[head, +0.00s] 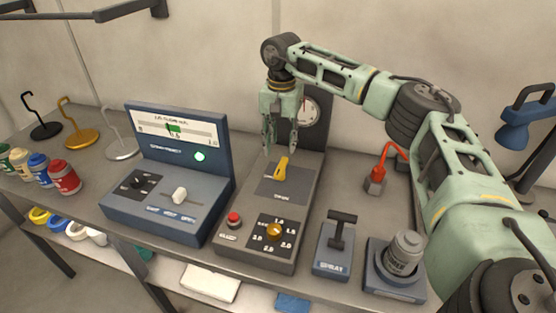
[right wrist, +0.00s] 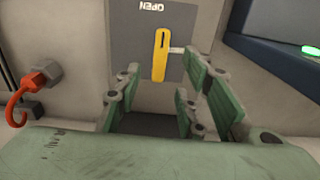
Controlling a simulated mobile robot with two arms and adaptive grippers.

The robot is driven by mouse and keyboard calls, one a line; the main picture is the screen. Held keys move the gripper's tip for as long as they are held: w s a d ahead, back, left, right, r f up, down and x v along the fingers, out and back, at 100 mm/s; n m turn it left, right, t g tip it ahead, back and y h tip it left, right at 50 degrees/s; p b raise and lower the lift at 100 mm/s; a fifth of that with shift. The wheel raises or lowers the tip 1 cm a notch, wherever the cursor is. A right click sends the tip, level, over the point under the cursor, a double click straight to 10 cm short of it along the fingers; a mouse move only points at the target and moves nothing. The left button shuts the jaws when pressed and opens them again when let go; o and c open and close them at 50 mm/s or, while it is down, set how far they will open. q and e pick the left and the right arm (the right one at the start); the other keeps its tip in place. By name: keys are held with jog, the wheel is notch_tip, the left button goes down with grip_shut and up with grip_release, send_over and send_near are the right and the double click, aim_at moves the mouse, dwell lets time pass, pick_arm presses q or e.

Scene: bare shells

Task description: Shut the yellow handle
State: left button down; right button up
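The yellow handle (head: 282,168) sits on a dark plate on top of the grey valve box (head: 237,245) in the middle of the bench. In the right wrist view the yellow handle (right wrist: 160,55) stands upright in the picture, in line with an upside-down "OPEN" label (right wrist: 165,6). A pale mark lies to its right. My right gripper (head: 280,143) points down just behind and above the handle. In the right wrist view its fingers (right wrist: 160,100) are spread with nothing between them; the handle lies beyond them. My left gripper is not in view.
A round gauge (head: 309,111) stands on a panel behind the handle. A blue console (head: 165,215) is on the left. A red button (head: 234,218) and an orange knob (head: 274,231) sit in front. A red hook (head: 382,165) and a T-lever (head: 340,228) stand on the right.

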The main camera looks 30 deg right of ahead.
aim_at(281, 166)
notch_tip(281, 166, down, 6)
jog(key=shift+f+p, duration=0.1)
jog(key=shift+p, duration=0.8)
jog(key=shift+f, duration=0.65)
jog(key=shift+a, duration=0.1)
grip_shut()
